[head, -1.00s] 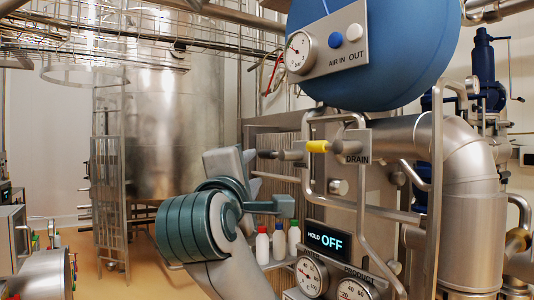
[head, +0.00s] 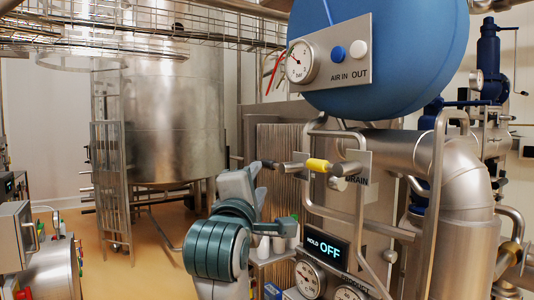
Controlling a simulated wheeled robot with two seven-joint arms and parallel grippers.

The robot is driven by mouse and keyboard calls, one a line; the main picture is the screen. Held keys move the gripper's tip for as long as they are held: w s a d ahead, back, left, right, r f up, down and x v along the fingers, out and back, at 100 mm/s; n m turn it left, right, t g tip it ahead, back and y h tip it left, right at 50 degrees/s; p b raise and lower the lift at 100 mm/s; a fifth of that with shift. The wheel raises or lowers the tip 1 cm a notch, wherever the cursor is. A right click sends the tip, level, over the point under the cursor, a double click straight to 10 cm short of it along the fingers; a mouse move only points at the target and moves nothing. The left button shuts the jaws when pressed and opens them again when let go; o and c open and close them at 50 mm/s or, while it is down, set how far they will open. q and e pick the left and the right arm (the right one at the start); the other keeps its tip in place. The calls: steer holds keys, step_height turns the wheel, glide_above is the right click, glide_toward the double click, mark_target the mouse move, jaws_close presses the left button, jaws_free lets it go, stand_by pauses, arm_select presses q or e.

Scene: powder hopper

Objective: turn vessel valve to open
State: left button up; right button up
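The rod runs left to a dark end. My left gripper (head: 256,176) is at this dark end, left of the yellow sleeve. Its fingers are small and partly hidden by my own wrist. I cannot tell whether they are open or shut, or whether they touch the rod. My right gripper is not in view.
The vessel's panel (head: 330,54) has a gauge, a blue button and a white button. A display (head: 327,249) reads HOLD OFF above gauges. Bent metal pipes (head: 437,190) crowd the right side. White bottles (head: 278,244) stand behind my arm. Open floor lies left.

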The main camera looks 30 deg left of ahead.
mark_target(266, 165)
arm_select(q)
steer(key=p+x, duration=0.5)
steer(key=x, duration=0.5)
steer(key=shift+w+a+r+p, duration=0.1)
steer(key=shift+w+r+p, duration=0.1)
steer(key=shift+w+p, duration=0.1)
steer(key=shift+w+a, duration=0.3)
steer(key=shift+w, duration=0.3)
jaws_close()
